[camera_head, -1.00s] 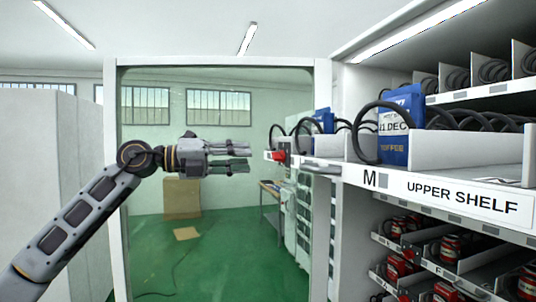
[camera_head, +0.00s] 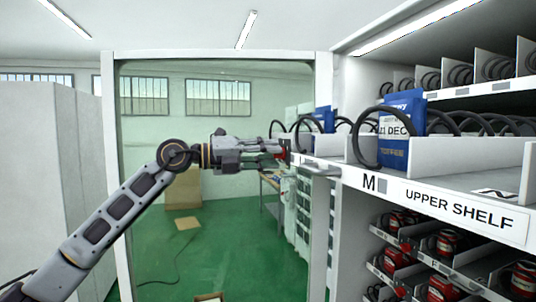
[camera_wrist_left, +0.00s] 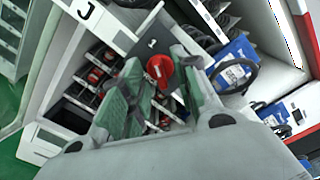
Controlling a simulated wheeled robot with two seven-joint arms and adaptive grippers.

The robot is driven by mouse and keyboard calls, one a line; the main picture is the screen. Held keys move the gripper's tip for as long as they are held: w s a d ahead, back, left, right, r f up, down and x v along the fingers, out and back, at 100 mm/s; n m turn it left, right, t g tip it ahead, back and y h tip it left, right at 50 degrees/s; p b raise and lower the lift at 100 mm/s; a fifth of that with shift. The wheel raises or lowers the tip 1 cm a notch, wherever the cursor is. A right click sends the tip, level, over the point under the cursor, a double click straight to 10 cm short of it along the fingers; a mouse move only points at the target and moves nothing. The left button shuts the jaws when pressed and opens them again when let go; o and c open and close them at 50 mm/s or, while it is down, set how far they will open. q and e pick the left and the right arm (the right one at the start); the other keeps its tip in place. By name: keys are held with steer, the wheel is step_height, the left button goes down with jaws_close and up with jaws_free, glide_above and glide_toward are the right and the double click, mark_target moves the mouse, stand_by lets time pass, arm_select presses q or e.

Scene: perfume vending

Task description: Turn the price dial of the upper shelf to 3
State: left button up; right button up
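In the head view the dial (camera_head: 282,153) is partly hidden at the far left end of the upper shelf. My left gripper (camera_head: 277,155) reaches it from the left. In the left wrist view its green-padded fingers (camera_wrist_left: 157,88) are open, one on each side of the dial. I cannot tell whether they touch it. My right gripper is not in view.
The "UPPER SHELF" label (camera_head: 455,212) is on the white shelf front. Blue packets (camera_head: 397,140) stand among black coils above it. Red items (camera_head: 440,288) fill the lower shelves. A white-framed opening (camera_head: 323,90) stands behind my left arm.

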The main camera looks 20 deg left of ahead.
arm_select(q)
steer(key=shift+c, duration=0.2)
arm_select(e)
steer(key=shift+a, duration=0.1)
arm_select(q)
jaws_close()
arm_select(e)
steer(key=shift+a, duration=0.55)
